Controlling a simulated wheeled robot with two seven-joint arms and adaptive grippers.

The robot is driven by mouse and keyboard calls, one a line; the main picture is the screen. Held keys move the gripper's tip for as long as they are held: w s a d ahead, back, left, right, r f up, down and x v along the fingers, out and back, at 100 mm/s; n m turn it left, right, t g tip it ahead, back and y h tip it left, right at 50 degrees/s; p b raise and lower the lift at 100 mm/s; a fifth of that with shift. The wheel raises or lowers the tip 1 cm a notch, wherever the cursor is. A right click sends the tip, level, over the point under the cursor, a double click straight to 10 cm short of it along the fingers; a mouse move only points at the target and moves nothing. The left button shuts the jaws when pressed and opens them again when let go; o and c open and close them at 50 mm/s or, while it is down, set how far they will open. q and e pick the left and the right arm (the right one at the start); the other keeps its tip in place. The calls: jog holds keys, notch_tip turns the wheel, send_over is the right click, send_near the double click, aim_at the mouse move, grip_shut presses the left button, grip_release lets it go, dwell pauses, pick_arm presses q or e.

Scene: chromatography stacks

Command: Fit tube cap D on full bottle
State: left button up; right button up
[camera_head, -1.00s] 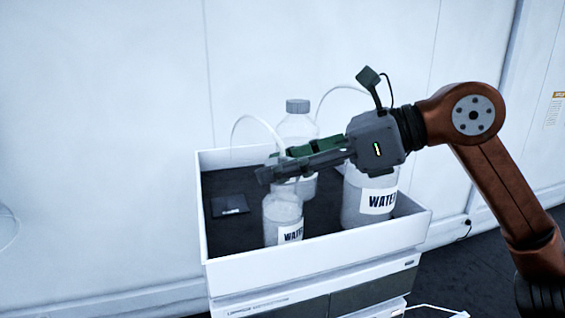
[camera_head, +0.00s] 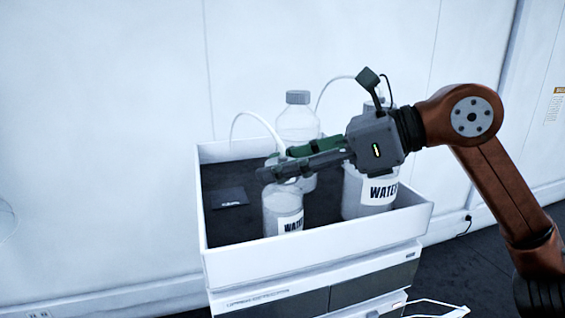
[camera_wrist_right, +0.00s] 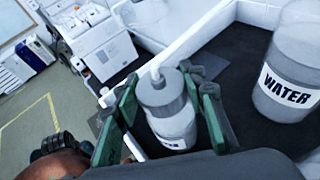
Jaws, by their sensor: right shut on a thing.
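My right gripper (camera_head: 272,172) reaches in from the right and is shut on a grey tube cap (camera_wrist_right: 164,90), one finger on each side of it. A white tube (camera_head: 254,118) rises from the cap and arcs to the left. The cap sits at the mouth of the small front bottle (camera_head: 283,208), which stands upright with a WATER label. In the right wrist view the bottle (camera_wrist_right: 172,124) lies directly below the cap, in line with it. I cannot tell whether the cap is fully seated. My left gripper is not in view.
The bottles stand in a white-walled tray (camera_head: 322,243) with a dark floor. A larger WATER bottle (camera_head: 370,195) is to the right, and a clear grey-capped bottle (camera_head: 297,122) is behind. A small dark flat piece (camera_head: 229,197) lies at the left, where the floor is mostly clear.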

jog(key=o, duration=1.2)
jog(key=shift+o, duration=0.3)
jog(key=o, duration=0.4)
jog(key=shift+r+p, duration=1)
jog(key=shift+r, duration=2.45)
